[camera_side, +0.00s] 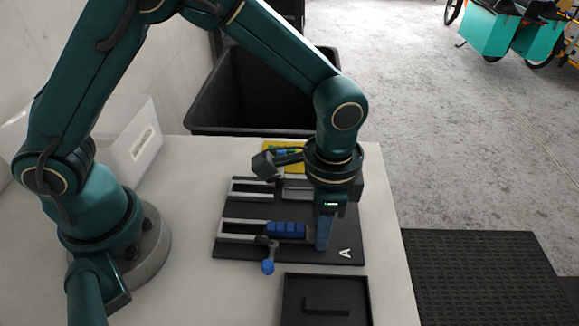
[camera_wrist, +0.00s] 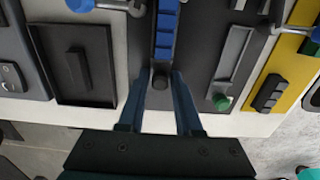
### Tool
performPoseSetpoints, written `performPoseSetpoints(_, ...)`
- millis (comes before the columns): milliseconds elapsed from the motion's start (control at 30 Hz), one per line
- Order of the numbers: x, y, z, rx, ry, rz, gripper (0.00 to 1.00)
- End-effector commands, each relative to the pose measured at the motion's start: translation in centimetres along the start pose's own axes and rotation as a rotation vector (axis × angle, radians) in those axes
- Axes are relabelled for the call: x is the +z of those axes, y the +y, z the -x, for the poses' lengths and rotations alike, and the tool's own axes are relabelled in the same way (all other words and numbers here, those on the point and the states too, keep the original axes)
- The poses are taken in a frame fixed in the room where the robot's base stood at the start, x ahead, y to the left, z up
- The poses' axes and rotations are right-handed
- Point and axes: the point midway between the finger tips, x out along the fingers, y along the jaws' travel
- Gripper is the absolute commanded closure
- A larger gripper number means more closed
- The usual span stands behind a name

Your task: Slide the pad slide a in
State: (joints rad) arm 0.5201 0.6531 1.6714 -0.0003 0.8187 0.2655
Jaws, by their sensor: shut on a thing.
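The pad slide a, a blue ridged block (camera_side: 287,230), lies in the right part of the front grey channel (camera_side: 240,227) on the black board (camera_side: 345,235) marked A. In the wrist view the blue slide (camera_wrist: 165,35) runs up the middle, with a dark round knob (camera_wrist: 160,80) at its near end. My gripper (camera_side: 322,247) points down at the slide's right end. In the wrist view my gripper (camera_wrist: 161,78) has its fingertips on either side of the knob, shut on this end of the slide. The fingers hide part of that end in the side view.
A blue-knobbed lever (camera_side: 268,266) sits at the board's front edge. A second channel (camera_side: 252,187) lies behind, with a green knob (camera_wrist: 221,102) in the wrist view. A black tray (camera_side: 287,300) stands in front. A yellow board (camera_wrist: 280,72) and black bin (camera_side: 215,95) lie beyond.

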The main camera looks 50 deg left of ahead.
Motion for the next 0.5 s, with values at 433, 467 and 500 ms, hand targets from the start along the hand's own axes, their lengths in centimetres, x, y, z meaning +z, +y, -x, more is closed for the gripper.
performPoseSetpoints(433,2.6,-0.1,0.1,-0.001,0.003,0.0,1.0)
performPoseSetpoints(467,2.7,-0.1,0.1,-0.001,0.003,0.0,1.0)
performPoseSetpoints(500,2.9,-0.1,0.1,-0.002,0.004,0.001,1.0)
